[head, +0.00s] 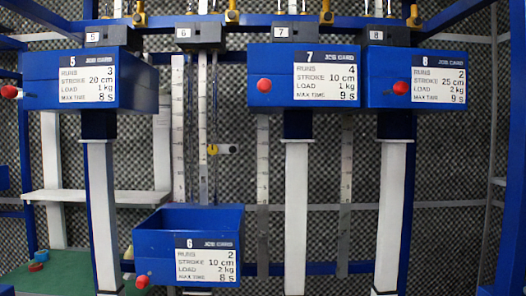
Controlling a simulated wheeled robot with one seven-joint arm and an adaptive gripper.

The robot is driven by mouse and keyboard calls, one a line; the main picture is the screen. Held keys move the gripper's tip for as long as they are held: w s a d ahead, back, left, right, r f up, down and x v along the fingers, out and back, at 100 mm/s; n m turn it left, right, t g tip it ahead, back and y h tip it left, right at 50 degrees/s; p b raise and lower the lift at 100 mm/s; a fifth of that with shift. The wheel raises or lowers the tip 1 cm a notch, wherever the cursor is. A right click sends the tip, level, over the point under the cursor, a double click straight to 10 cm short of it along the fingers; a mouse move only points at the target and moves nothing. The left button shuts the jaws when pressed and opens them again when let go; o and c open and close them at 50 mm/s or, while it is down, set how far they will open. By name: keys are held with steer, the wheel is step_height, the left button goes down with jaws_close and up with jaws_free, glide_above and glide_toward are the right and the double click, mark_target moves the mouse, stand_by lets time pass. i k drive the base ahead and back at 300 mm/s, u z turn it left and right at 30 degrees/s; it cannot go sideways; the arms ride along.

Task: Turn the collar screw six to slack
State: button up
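The blue box with the card marked 6 (158,246) hangs low, well below its dark header block numbered 6 (190,36). A red knob (142,281) sticks out at the left of its front face; it is the only screw-like part I see on that box. Whether it is tight or slack cannot be told. The card (207,261) reads runs 2, stroke 10 cm, load 2 kg, max time 8 s. My gripper is not in this view.
Blue boxes marked 5 (40,97), 7 (262,62) and 8 (385,62) sit higher, each with a red knob. White posts stand below them. A pale shelf (75,196) lies at left, above a green surface (65,272). Grey foam covers the back wall.

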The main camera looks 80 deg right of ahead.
mark_target(213, 149)
steer(key=z, duration=2.25)
steer(key=k, duration=0.5)
steer(key=u, duration=2.2)
steer(key=i, duration=0.75)
steer(key=z, duration=1.95)
